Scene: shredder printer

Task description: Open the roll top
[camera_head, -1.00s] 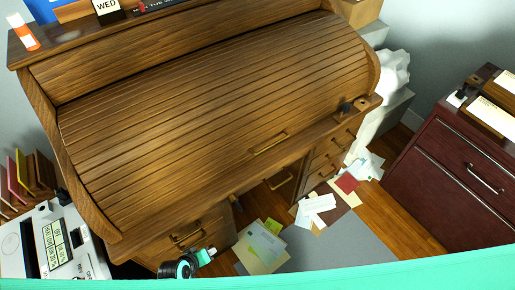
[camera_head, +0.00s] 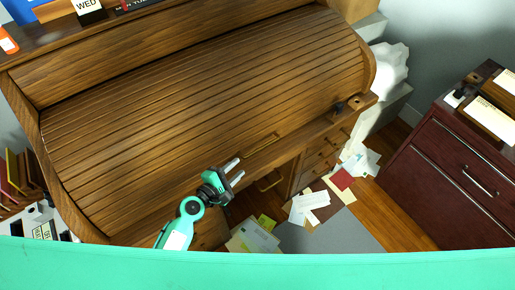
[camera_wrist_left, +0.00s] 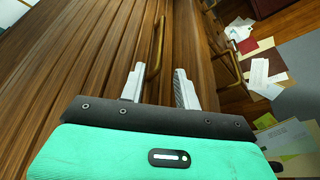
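The wooden roll top (camera_head: 190,90) is down over the desk, its slats running across the picture. Its brass handle (camera_head: 264,143) sits near the lower edge of the slats and also shows in the left wrist view (camera_wrist_left: 156,48). My left gripper (camera_head: 236,170) is open and empty, in front of the roll top, to the lower left of the handle. In the left wrist view the two fingers (camera_wrist_left: 158,85) are apart, with the handle just ahead of them, nearer the left finger; I cannot tell whether they touch. My right gripper is not in view.
A dark red cabinet (camera_head: 455,165) stands at the right. Papers (camera_head: 310,202) lie on the floor below the desk. A drawer handle (camera_head: 270,182) is just below the roll top handle. A white machine (camera_head: 40,222) is at the lower left.

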